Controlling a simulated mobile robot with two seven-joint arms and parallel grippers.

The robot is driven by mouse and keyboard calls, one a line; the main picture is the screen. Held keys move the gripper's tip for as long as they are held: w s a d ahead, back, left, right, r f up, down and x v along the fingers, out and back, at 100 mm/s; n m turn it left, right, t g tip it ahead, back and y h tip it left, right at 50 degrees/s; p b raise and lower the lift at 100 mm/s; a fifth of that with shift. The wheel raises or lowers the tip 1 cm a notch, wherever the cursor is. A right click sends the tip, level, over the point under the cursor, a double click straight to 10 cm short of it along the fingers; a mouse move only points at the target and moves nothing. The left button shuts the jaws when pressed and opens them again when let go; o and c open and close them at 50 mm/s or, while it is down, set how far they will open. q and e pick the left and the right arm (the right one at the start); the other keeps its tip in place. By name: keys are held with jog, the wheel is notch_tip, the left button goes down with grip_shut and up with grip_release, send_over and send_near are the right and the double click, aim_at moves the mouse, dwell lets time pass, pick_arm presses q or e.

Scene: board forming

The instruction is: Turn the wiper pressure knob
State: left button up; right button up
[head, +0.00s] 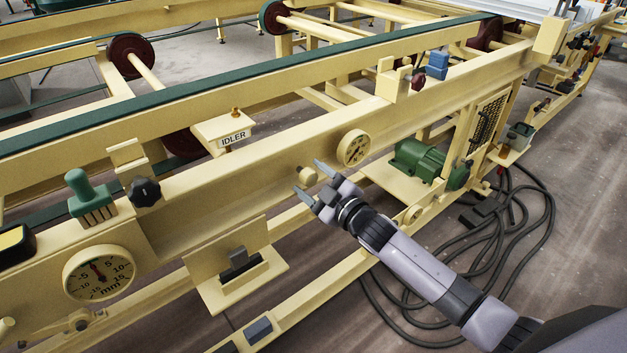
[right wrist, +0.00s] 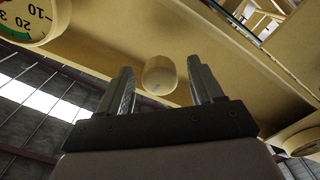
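A small cream round knob (head: 306,173) sticks out of the side of the cream beam, just below and left of a round dial gauge (head: 354,148). No label naming it can be read. My right gripper (head: 308,177) is open in front of it, one fingertip on each side in the picture. In the right wrist view the knob (right wrist: 160,76) shows in the gap between the two spread fingers (right wrist: 161,68), with space on both sides. Whether the tips reach past its face is hard to tell. My left gripper is not in view.
A black lobed knob (head: 145,192), a green-handled brush (head: 91,196) and a large mm dial (head: 99,273) are at left. An IDLER plate (head: 234,138) sits above. A green motor (head: 424,160) and black cables (head: 520,245) lie at right. Part of a gauge (right wrist: 28,20) shows in the right wrist view.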

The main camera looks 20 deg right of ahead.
aim_at(313, 181)
jog(key=v, duration=0.5)
jog(key=shift+s+d+p, duration=0.1)
jog(key=shift+s+p, duration=0.15)
jog(key=shift+p, duration=0.1)
jog(key=shift+v, duration=0.85)
